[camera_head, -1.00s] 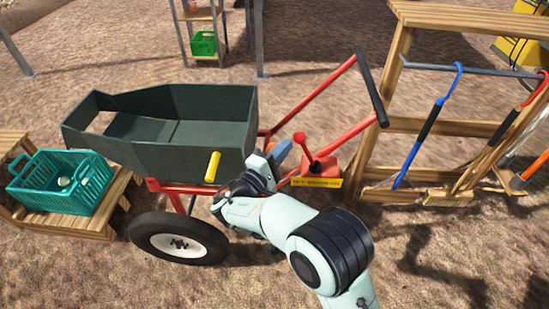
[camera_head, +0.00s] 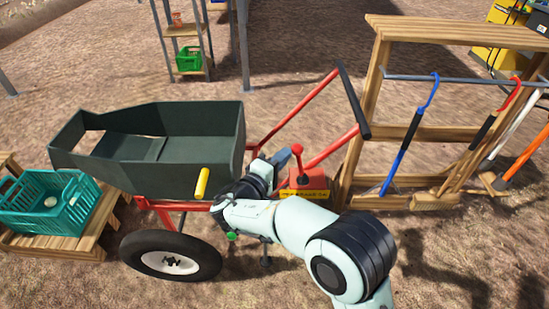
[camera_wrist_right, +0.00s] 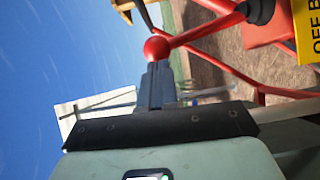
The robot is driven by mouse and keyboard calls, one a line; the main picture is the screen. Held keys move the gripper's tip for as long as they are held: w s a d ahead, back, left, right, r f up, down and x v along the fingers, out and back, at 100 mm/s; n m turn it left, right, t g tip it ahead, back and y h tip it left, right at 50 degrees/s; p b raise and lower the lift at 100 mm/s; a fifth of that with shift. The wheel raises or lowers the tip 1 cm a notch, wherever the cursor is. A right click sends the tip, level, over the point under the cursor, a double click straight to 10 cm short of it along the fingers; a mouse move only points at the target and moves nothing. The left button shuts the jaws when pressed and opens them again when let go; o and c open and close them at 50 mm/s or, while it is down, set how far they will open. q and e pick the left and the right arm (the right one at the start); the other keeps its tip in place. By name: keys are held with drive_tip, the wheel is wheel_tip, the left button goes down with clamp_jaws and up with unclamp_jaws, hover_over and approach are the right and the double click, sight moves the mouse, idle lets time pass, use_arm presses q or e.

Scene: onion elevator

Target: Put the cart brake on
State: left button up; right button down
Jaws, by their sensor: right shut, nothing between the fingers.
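The cart (camera_head: 225,140) has a dark green tub, a red frame and a black wheel. Its brake is a red lever with a ball knob (camera_head: 298,149), rising from a red box (camera_head: 310,181) with a yellow label; the lever leans slightly left. My right gripper (camera_head: 287,157) is shut and empty, just left of the lever. In the right wrist view its closed fingertips (camera_wrist_right: 157,70) are right at the red knob (camera_wrist_right: 156,48), touching or nearly so. The label (camera_wrist_right: 308,25) is partly cut off there, showing "OFF B". My left gripper is not in view.
A teal crate (camera_head: 75,216) stands on a wooden bench at the left. A wooden rack (camera_head: 376,105) with hanging hooked tools stands right of the cart handle (camera_head: 352,100). A yellow handle (camera_head: 201,184) sits on the tub's side. Open ground lies in front.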

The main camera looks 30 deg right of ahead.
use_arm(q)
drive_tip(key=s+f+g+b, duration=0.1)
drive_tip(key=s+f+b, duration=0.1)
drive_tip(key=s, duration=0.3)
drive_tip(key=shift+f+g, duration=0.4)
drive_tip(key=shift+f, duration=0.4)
use_arm(e)
drive_tip(key=s+d+r+m+y, duration=0.1)
drive_tip(key=s+d+m+y, duration=0.2)
drive_tip(key=d, duration=0.4)
drive_tip(key=shift+s+d+m+g, duration=0.4)
drive_tip(key=shift+s+m, duration=0.2)
drive_tip(key=shift+s, duration=0.3)
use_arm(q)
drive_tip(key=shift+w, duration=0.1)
use_arm(e)
drive_tip(key=shift+d+r, duration=0.1)
